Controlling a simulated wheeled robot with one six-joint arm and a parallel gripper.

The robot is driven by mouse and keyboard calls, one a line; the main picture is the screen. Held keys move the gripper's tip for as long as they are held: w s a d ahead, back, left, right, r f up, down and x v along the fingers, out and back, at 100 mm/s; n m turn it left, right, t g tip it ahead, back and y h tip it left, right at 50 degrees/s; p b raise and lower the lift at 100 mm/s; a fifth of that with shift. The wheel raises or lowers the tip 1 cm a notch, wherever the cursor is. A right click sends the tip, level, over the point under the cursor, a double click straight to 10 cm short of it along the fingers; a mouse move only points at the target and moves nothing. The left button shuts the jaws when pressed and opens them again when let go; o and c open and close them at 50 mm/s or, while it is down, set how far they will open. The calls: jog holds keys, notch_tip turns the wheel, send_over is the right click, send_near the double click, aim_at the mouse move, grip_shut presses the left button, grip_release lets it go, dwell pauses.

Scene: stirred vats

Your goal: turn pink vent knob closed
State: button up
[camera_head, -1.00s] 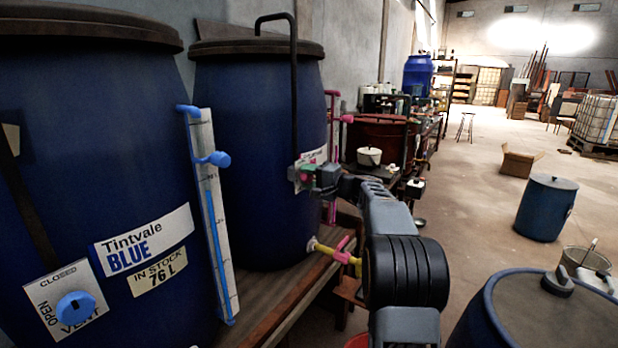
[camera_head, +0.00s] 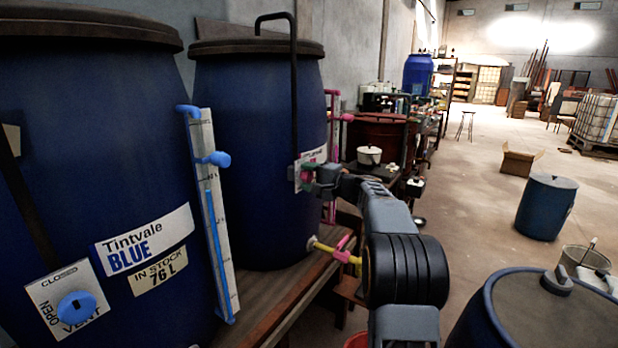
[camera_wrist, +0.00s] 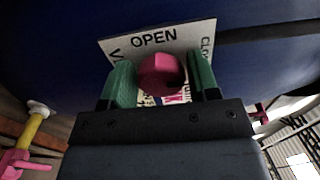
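The pink vent knob (camera_wrist: 162,73) sits on a white label plate (camera_wrist: 155,38) on the blue barrel (camera_head: 255,130) in the middle of the head view. OPEN is at the plate's top in the wrist view, and part of CLOSED shows at its right. My gripper (camera_wrist: 163,85) has its two green fingers on either side of the knob, which nearly fills the gap. I cannot tell whether both fingers press on it. In the head view my gripper (camera_head: 307,175) is at the plate, and the knob is mostly hidden.
The Tintvale BLUE barrel (camera_head: 95,150) stands at left with a blue vent knob (camera_head: 77,308) and a blue sight gauge (camera_head: 212,215). A yellow tap with a pink handle (camera_head: 343,244) juts out below my gripper.

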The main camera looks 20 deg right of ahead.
jog(key=shift+o, duration=1.1)
jog(key=b+v, duration=0.1)
jog(key=v, duration=1.2)
jog(key=shift+s+d, duration=0.2)
jog(key=shift+s, duration=0.15)
